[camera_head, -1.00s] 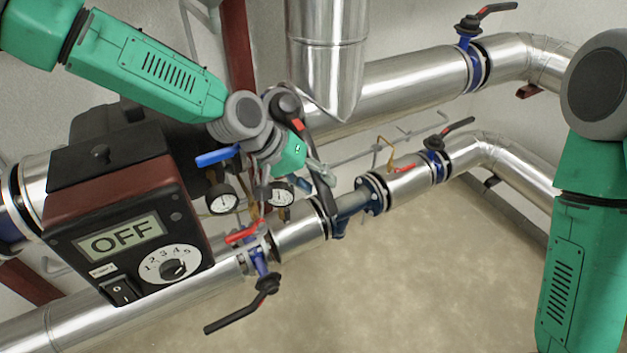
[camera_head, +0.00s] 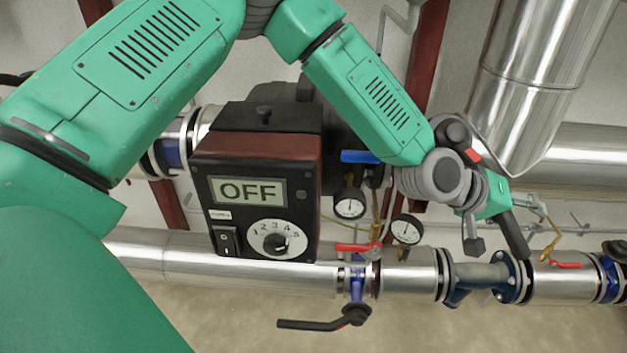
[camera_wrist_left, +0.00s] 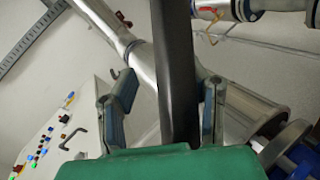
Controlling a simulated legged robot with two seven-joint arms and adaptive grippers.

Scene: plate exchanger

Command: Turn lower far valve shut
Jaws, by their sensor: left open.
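The lower far valve (camera_head: 611,272) is at the right edge of the head view, on the lower silver pipe. Its blue body and a black piece at its top show, but most of its handle is cut off by the frame. My left gripper (camera_head: 492,238) is open, above the lower pipe and left of this valve, apart from it. In the left wrist view its two fingers (camera_wrist_left: 165,105) stand apart with a dark bar between them; I cannot tell what the bar is. My right gripper is not in view.
A black-and-red control box (camera_head: 262,190) reading OFF stands left of my gripper, with pressure gauges (camera_head: 407,229) between. A red-handled tap (camera_head: 358,247) and the lower near valve's black handle (camera_head: 325,323) are on the lower pipe. A thick silver pipe (camera_head: 535,85) hangs at upper right.

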